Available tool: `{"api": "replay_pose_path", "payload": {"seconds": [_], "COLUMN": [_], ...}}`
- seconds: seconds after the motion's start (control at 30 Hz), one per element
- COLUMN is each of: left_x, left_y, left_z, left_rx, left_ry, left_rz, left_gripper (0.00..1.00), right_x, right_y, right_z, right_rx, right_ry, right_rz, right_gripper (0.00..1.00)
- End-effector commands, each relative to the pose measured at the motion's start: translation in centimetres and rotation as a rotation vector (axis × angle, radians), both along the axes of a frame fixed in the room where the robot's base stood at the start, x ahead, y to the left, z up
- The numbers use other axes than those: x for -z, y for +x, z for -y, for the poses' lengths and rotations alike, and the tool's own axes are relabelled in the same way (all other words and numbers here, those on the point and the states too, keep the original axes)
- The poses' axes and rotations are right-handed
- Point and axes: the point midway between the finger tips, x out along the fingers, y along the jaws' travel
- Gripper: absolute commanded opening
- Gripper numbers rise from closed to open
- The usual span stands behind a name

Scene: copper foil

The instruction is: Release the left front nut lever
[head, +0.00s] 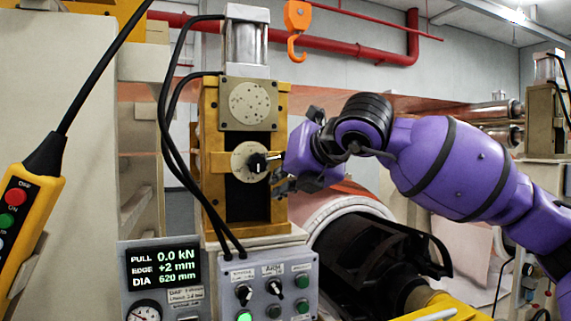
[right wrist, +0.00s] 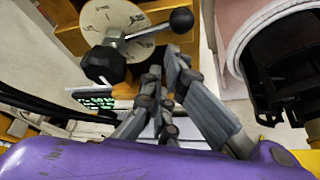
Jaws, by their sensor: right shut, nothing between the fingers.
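The nut lever (head: 258,162) is a black knob and arm on a pale round plate (head: 240,155) in the yellow bearing block. In the right wrist view the lever (right wrist: 150,29) runs from a black hub (right wrist: 103,65) to a round black ball at upper right. My right gripper (head: 282,182) is just right of the lever in the head view. In the right wrist view its fingers (right wrist: 172,62) are closed together and empty, below the ball end, seemingly apart from it. My left gripper is not in view.
A control box (head: 262,287) with switches and a readout panel (head: 160,270) stand below the block. Black cables (head: 178,140) run down its left side. A yellow pendant (head: 25,215) hangs at far left. An orange hook (head: 297,25) hangs above. A copper coil (head: 335,205) is behind my right arm.

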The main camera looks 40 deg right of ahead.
Motion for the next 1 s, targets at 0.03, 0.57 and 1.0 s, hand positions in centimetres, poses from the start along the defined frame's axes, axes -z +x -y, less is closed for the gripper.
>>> {"api": "replay_pose_path", "payload": {"seconds": [0.03, 0.57, 1.0], "left_x": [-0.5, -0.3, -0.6], "left_y": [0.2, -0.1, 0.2], "left_z": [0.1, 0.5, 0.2], "left_rx": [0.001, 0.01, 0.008], "left_ry": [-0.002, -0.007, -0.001], "left_rz": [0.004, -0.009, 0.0], "left_gripper": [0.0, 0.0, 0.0], "right_x": [-0.8, -0.8, -1.2], "right_y": [-0.1, 0.1, 0.0], "right_z": [0.2, 0.5, 1.6], "right_rx": [0.0, -0.002, 0.0], "right_ry": [0.003, -0.002, -0.072], "right_rz": [0.003, -0.005, -0.022], "right_gripper": [0.0, 0.0, 0.0]}}
